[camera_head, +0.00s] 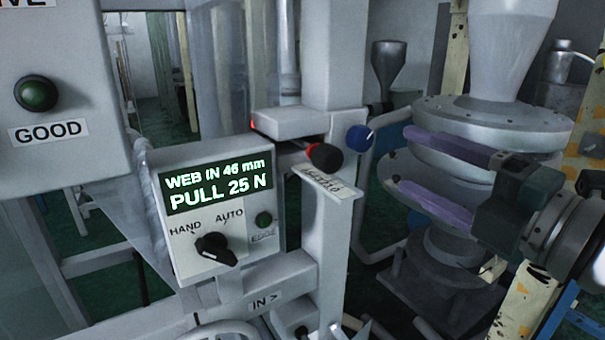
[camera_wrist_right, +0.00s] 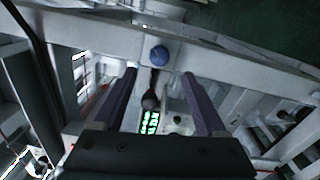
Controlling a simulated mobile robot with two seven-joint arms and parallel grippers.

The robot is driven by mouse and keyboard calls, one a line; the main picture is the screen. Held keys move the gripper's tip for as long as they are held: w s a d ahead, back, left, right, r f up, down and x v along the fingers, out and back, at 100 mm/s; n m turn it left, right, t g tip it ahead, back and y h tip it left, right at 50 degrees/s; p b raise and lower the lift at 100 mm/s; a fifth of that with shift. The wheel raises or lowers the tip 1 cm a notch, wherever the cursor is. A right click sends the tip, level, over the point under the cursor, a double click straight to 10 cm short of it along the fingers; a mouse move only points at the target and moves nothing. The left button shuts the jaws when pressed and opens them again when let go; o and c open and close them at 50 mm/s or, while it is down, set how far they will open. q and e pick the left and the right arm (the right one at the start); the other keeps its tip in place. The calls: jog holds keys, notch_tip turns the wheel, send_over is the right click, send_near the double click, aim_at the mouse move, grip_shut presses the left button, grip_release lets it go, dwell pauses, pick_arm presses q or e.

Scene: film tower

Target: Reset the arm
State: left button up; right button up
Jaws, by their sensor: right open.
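My right gripper (camera_head: 405,160) comes in from the right in the head view, its two long purple fingers spread apart, one above the other. Nothing is between them. The fingers point left toward a blue knob (camera_head: 359,138) and a black knob with a red collar (camera_head: 326,156), apart from both. In the right wrist view the open fingers (camera_wrist_right: 160,75) frame the blue knob (camera_wrist_right: 160,53) and the dark knob (camera_wrist_right: 150,100). My left gripper is not in view.
A grey control box (camera_head: 222,213) reads "WEB IN 46 mm" and "PULL 25 N"; its black selector (camera_head: 215,249) sits below HAND and AUTO. A GOOD panel (camera_head: 60,95) hangs at upper left. A large metal funnel machine (camera_head: 490,120) stands behind my right gripper.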

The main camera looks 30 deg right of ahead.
jog(key=shift+s, duration=0.65)
jog(key=s+a+f+m+g+p, duration=0.2)
jog(key=s+a+m+g+p, duration=0.3)
jog(key=s+m+g, duration=0.2)
jog(key=s+a+f+m+g+h+p, duration=0.1)
jog(key=s+a+f+m+g+p, duration=0.1)
jog(key=s+a+m+g+p, duration=0.3)
jog(key=s+m+g, duration=0.2)
jog(key=s+m, duration=0.2)
jog(key=m, duration=0.2)
jog(key=shift+s+a+f+g, duration=0.25)
jog(key=shift+s+a+g, duration=0.1)
jog(key=shift+a+g, duration=0.05)
